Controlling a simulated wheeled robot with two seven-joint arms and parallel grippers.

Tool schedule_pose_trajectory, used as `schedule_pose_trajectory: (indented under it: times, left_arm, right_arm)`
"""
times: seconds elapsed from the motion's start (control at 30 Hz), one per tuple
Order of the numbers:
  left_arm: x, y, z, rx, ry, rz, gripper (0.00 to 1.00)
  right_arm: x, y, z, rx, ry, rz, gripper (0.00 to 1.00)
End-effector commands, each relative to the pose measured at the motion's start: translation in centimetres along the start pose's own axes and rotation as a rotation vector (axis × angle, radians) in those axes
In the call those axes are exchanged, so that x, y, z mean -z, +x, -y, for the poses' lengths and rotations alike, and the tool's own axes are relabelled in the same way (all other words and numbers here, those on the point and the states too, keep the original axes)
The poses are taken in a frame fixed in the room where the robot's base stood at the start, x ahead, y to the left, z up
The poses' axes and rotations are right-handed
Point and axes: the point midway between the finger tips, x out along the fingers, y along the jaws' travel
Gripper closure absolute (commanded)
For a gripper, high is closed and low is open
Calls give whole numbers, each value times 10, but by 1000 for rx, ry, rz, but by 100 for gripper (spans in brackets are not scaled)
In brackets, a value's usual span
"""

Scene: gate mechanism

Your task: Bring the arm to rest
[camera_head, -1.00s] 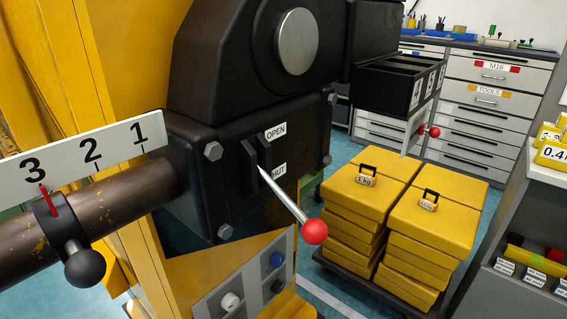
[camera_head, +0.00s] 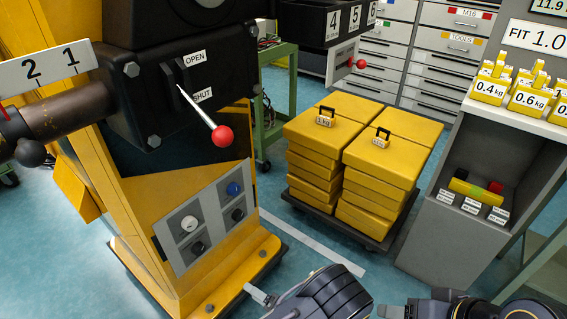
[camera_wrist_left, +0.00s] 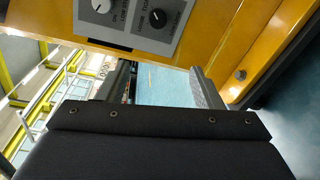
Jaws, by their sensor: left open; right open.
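The arm is a dark rusty pipe (camera_head: 65,112) that comes out of the black gate housing (camera_head: 125,85) at the left. A white scale (camera_head: 50,70) with numbers 1 and 2 runs above it, and a black clamp knob (camera_head: 30,152) sits on the pipe at the picture's left edge. A lever with a red ball (camera_head: 222,136) sticks out of the housing beside OPEN and SHUT labels. My left gripper (camera_head: 258,294) is low in the head view, apart from the lever; in the left wrist view it is open and empty (camera_wrist_left: 163,90). My right gripper (camera_head: 384,311) is partly cut off at the bottom edge.
A control panel (camera_head: 207,218) with knobs is on the yellow post's base, also in the left wrist view (camera_wrist_left: 130,20). Yellow weights (camera_head: 365,145) stand stacked on a dark trolley. A grey shelf unit (camera_head: 440,225) stands right.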

Motion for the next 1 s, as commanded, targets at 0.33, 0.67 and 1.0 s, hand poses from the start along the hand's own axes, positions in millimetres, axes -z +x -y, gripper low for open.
schedule_pose_trajectory:
  times: [0.33, 0.67, 1.0]
  left_arm:
    - [5, 11, -30, 72, -188, -189, 40]
    - [23, 27, -88, 167, -582, -578, 40]
    - [73, 34, -184, 165, -1322, -1305, 40]
  right_arm:
    - [0, 0, 0, 0, 0, 1, 40]
    - [0, 0, 0, 0, 0, 1, 40]
    - [0, 0, 0, 0, 0, 1, 40]
